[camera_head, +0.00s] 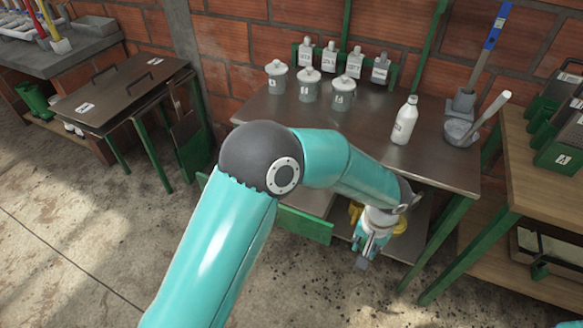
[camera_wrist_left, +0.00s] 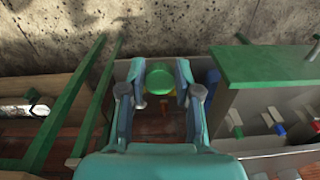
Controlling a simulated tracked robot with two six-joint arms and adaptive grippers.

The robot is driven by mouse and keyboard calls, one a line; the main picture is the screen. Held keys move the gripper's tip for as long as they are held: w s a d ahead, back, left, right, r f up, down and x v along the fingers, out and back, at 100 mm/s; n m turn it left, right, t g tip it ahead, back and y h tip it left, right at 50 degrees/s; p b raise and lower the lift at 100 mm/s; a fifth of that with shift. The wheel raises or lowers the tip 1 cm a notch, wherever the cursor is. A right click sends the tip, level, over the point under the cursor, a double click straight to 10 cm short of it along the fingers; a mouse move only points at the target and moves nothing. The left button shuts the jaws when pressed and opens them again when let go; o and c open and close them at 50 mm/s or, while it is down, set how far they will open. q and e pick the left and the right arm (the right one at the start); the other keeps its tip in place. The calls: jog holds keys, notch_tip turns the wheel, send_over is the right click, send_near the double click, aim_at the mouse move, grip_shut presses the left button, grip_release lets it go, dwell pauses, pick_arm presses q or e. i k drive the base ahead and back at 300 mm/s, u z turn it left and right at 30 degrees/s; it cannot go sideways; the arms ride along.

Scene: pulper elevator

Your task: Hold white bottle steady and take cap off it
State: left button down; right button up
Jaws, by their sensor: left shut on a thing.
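The white bottle (camera_head: 404,124) stands upright on the dark metal table, with its cap (camera_head: 412,99) on top. My left gripper (camera_head: 366,256) is below and in front of the table's front edge, well away from the bottle. In the left wrist view the left gripper (camera_wrist_left: 161,85) is shut on a green round thing (camera_wrist_left: 159,77) between its fingers. That thing cannot be made out in the head view. The bottle does not show in the wrist view. My right gripper is not in view.
The metal table (camera_head: 375,125) also holds several grey lidded pots, small bottles at the back, and a grey mortar (camera_head: 459,131) right of the white bottle. An open drawer with a green front (camera_head: 305,224) juts out left of my gripper. Yellow things (camera_head: 399,226) sit behind the gripper.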

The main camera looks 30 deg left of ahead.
aim_at(407, 115)
jog(key=z, duration=0.3)
jog(key=i, duration=0.5)
jog(key=u, duration=1.15)
jog(key=i, duration=0.5)
jog(key=z, duration=0.05)
